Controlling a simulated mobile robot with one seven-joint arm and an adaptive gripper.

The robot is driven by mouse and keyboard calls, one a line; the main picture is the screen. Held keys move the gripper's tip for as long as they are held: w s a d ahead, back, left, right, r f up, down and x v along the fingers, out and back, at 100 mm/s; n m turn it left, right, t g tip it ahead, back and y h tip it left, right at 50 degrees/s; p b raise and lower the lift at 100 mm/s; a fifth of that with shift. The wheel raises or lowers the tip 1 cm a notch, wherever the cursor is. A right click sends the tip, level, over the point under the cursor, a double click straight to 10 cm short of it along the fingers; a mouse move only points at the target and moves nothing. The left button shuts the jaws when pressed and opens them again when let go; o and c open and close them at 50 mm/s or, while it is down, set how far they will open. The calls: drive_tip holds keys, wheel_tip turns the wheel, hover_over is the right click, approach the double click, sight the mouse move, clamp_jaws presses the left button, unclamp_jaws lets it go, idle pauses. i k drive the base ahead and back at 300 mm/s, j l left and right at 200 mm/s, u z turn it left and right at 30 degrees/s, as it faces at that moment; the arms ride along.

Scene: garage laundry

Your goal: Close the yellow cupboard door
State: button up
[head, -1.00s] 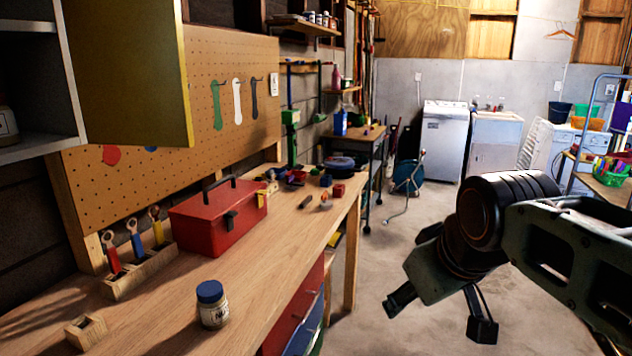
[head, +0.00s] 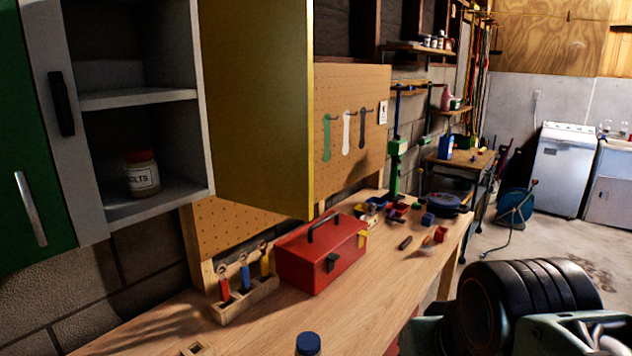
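The yellow cupboard door (head: 258,105) stands open on the wall cupboard, swung out from the right side of the opening. The cupboard (head: 140,101) has grey shelves, and a labelled jar (head: 141,172) stands on the lower one. The door's outer face and any handle on it are hidden from this side. Part of my arm shows at the lower right, well apart from the door. My gripper's fingers are outside the picture.
A green door (head: 28,170) with a metal handle is at far left. Below, the wooden workbench (head: 375,290) carries a red toolbox (head: 318,255), a tool rack (head: 245,298) and a blue-lidded jar (head: 308,344). Bare floor (head: 545,240) lies to the right.

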sight(257, 55)
drive_tip(key=u, duration=0.4)
drive_tip(key=l+u, duration=0.15)
drive_tip(key=u, duration=0.25)
drive_tip(key=i+l+u, duration=0.1)
drive_tip(key=u, duration=0.3)
drive_tip(key=l+u, duration=0.1)
drive_tip(key=u, duration=0.35)
drive_tip(key=l+u, duration=0.65)
drive_tip(key=k+l+u, duration=0.15)
drive_tip(key=l, duration=0.2)
drive_tip(key=k+l+u, duration=0.2)
drive_tip(key=l, duration=0.2)
drive_tip(key=k+l, duration=0.1)
drive_tip(key=l, duration=0.3)
drive_tip(key=k+l, duration=0.1)
drive_tip(key=l, duration=0.25)
drive_tip(key=k+l, duration=0.1)
drive_tip(key=l, duration=0.3)
drive_tip(key=u, duration=0.05)
